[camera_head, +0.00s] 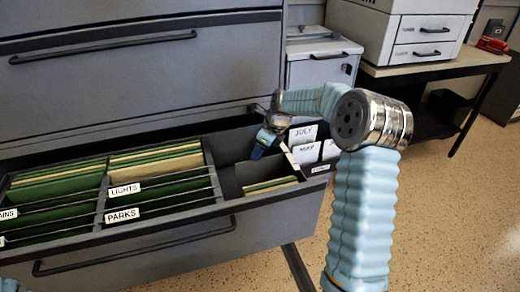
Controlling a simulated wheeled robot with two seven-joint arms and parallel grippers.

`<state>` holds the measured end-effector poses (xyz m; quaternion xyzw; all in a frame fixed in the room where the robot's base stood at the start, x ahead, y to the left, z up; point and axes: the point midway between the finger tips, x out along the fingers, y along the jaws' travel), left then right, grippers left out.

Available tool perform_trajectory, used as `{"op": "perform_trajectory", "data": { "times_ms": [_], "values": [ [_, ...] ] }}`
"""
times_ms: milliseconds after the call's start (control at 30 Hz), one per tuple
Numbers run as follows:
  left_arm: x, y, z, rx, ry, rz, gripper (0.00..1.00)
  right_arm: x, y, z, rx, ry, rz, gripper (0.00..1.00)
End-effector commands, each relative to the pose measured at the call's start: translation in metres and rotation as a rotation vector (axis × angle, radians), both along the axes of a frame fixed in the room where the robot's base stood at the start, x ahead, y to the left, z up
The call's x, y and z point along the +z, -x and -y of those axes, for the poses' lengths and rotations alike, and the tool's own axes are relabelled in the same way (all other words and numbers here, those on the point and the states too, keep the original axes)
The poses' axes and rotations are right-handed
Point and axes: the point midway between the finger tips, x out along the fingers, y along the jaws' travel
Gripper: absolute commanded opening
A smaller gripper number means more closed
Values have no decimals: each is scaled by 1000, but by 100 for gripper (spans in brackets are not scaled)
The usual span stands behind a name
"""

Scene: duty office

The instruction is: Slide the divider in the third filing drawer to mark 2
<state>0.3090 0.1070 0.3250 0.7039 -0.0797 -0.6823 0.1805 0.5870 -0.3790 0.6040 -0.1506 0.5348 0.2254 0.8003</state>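The open filing drawer (190,226) stands pulled out of the grey cabinet. In its right compartment, a dark upright plate (241,178), which looks like the divider, stands behind a few green and tan folders (268,186). White cards marked JULY (303,134) and MAY (306,153) are behind it to the right. My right gripper (268,148) reaches down into this compartment, over the plate. Its blue finger shows, but its grip is too small and covered to read. Contact with the plate cannot be told. No mark numbers are readable. My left gripper is out of view.
The drawer's left compartments hold green folders with LIGHTS (124,190) and PARKS (122,214) labels. A closed drawer (140,80) is above. A small grey cabinet (322,68) and a table (440,66) with a printer (412,30) stand behind. Speckled floor is clear at right.

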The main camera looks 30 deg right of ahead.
Motion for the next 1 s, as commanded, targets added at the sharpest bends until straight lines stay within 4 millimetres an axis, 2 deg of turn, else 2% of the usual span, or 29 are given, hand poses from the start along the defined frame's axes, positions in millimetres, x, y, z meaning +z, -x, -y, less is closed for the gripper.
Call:
{"op": "perform_trajectory", "data": {
  "times_ms": [67, 333, 467, 567, 800, 1000],
  "values": [
    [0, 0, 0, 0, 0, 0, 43, 0, 0, 0, 0, 0, 0, 55],
    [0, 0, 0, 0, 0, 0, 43, 1, 0, 0, 0, 0, 0, 55],
    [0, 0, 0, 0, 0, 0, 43, 11, 3, 3, 0, 2, 2, 55],
    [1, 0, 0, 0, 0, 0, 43, 29, 9, 6, 0, 3, 4, 55],
    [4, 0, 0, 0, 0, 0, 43, 85, 29, 18, -1, 2, 5, 55],
    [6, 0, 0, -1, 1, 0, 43, 117, 41, 26, -1, 2, 2, 55]
  ]
}}
